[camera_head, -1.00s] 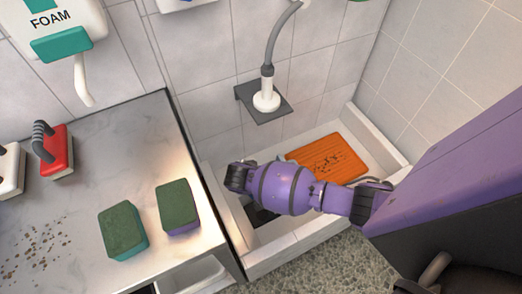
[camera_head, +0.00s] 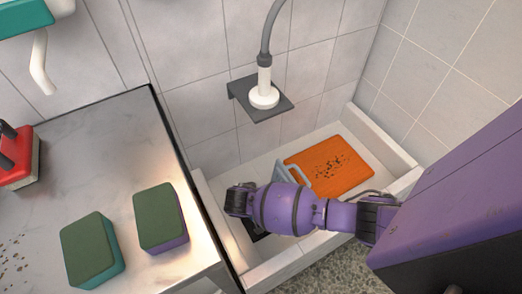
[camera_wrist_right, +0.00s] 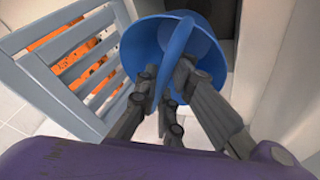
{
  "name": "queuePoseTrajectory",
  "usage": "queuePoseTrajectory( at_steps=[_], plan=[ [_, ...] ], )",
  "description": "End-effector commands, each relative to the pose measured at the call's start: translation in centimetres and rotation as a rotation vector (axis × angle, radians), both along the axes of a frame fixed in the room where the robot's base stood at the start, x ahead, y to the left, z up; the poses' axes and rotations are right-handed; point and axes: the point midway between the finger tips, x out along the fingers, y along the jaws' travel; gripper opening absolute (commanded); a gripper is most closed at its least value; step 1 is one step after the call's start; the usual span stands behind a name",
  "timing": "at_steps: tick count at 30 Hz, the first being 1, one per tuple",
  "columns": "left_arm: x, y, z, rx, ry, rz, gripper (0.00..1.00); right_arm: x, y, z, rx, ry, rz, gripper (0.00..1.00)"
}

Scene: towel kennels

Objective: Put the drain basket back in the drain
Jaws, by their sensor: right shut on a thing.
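In the right wrist view my right gripper (camera_wrist_right: 165,88) is shut on the handle of a blue drain basket (camera_wrist_right: 205,42). A dark recess, apparently the drain opening (camera_wrist_right: 222,12), shows behind the basket; I cannot tell whether the basket is above it or partly inside. In the head view my purple right arm hides the basket and gripper, and part of the dark drain opening (camera_head: 258,236) shows below the arm. A grey-blue slatted grate (camera_wrist_right: 62,72) stands tilted beside the basket; its edge shows in the head view (camera_head: 290,174). My left gripper is not in view.
An orange board (camera_head: 345,172) with dark crumbs lies in the white-walled basin (camera_head: 399,147). A hose nozzle stands on a grey wall shelf (camera_head: 240,91). Two green-topped sponges (camera_head: 160,213) (camera_head: 91,245) and a red-handled brush (camera_head: 20,160) are on the counter (camera_head: 110,150) at left.

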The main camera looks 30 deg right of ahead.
Motion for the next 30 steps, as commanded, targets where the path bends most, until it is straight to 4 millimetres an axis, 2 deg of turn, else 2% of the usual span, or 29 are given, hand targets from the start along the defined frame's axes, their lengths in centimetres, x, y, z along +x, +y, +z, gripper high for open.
queuePoseTrajectory(
  at_steps=[1, 14, 30],
  plan=[
    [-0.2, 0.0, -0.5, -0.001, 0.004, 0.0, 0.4, -0.1, 0.1, -0.8, 0.001, 0.002, 0.0, 0.0],
    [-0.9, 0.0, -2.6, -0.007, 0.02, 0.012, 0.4, -0.1, 0.1, -5.1, 0.0, 0.002, 0.0, 0.0],
    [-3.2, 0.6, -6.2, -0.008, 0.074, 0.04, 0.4, -0.1, 0.0, -10.5, 0.0, 0.001, -0.001, 0.0]
  ],
)
